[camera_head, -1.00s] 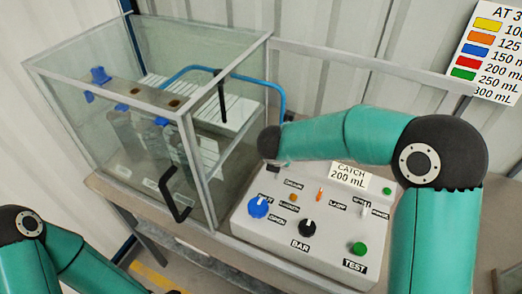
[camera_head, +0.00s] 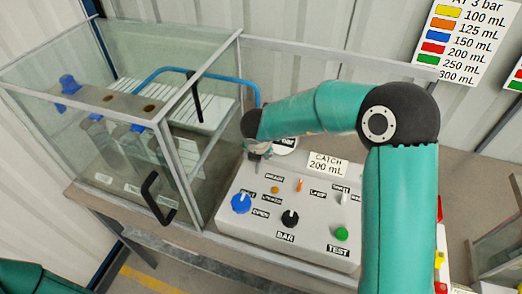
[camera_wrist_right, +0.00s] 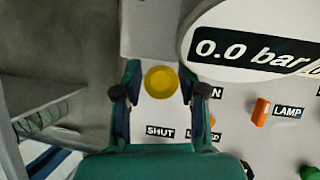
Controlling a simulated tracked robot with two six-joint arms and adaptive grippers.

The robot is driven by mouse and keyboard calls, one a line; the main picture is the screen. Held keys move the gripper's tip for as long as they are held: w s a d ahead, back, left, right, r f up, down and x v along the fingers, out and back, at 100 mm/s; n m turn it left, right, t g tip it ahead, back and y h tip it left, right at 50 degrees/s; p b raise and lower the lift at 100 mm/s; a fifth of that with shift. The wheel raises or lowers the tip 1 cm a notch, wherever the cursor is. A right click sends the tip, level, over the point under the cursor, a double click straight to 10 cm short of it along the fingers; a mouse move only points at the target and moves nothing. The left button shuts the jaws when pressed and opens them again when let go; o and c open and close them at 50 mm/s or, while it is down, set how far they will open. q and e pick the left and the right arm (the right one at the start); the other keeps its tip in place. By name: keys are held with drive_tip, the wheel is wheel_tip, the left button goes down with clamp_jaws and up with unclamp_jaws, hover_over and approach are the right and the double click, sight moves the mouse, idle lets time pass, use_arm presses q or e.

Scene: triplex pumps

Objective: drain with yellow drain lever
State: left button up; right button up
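The yellow drain lever shows in the right wrist view as a round yellow disc (camera_wrist_right: 160,82) above the SHUT label. My right gripper (camera_wrist_right: 160,95) is open, with one finger on each side of the disc and small gaps between. In the head view, my right gripper (camera_head: 257,154) points down at the back left of the white control panel (camera_head: 250,228). It hides the lever there. Whether the fingers reach down to the lever's height is unclear. My left gripper is out of view; part of my left arm shows at the lower left.
A gauge (camera_wrist_right: 250,45) reading 0.0 bar stands close right of my right gripper. The panel carries a blue knob (camera_head: 241,203), a black BAR knob (camera_head: 290,218), an orange switch (camera_head: 300,184) and a green TEST button (camera_head: 341,233). A glass case (camera_head: 130,165) stands left.

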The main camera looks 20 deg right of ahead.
drive_tip(key=shift+d+r, duration=0.15)
idle(0.3)
drive_tip(key=shift+r, duration=0.1)
drive_tip(key=shift+r, duration=0.25)
drive_tip(key=shift+s+a+v, duration=0.1)
drive_tip(key=shift+a+v, duration=0.05)
drive_tip(key=shift+v, duration=1.65)
drive_tip(key=shift+s+a+v, duration=0.1)
drive_tip(key=shift+a+v, duration=0.05)
drive_tip(key=shift+v, duration=1.65)
drive_tip(key=shift+f, duration=0.2)
